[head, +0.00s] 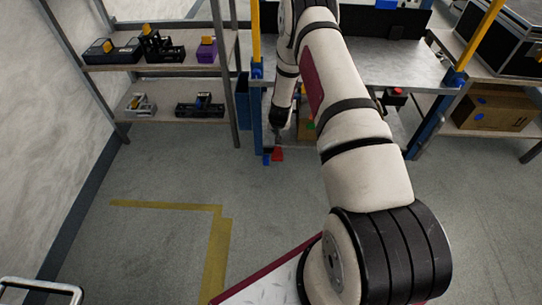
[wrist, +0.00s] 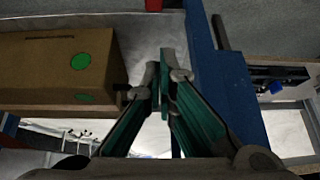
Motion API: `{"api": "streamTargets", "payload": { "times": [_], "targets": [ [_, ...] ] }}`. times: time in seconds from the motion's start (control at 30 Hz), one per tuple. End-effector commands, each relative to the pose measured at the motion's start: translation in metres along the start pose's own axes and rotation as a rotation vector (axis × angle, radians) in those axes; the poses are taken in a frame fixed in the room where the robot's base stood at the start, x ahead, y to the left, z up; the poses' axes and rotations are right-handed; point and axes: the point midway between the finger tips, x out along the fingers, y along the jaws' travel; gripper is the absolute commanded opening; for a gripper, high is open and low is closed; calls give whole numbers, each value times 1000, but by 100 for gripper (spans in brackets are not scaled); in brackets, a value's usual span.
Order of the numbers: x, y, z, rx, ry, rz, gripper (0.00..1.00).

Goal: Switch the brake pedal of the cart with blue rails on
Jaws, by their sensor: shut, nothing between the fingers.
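The cart with blue rails (head: 257,118) stands ahead, with blue posts, yellow uprights and grey shelves. A small red pedal (head: 277,154) sits low at the foot of its left front post, near the floor. A red piece, probably this pedal, shows at the top edge in the wrist view (wrist: 153,5). My gripper (head: 278,134) points down just above the pedal, beside the blue post. In the wrist view my gripper (wrist: 162,72) is shut and empty, with the blue post (wrist: 222,85) close on its right. Whether the fingertips touch anything cannot be told.
A cardboard box with a green sticker (wrist: 55,70) lies on the lower shelf, left of the fingers in the wrist view. A shelf rack (head: 160,68) stands left, and another box (head: 495,108) sits on a shelf at right. The floor (head: 150,170) in front is clear.

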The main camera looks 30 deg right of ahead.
Motion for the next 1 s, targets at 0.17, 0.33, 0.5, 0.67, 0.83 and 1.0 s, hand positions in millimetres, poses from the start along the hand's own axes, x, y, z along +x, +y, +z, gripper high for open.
{"api": "streamTargets", "payload": {
  "times": [0.17, 0.33, 0.5, 0.67, 0.83, 1.0],
  "targets": [
    [39, 16, 29, 21, 4, 31, 0],
    [48, 21, 36, 25, 7, 41, 0],
    [48, 21, 36, 25, 7, 42, 0],
    [48, 21, 36, 25, 7, 41, 0],
    [62, 22, 38, 25, 5, 42, 0],
    [93, 23, 38, 25, 6, 41, 0]
  ]
}}
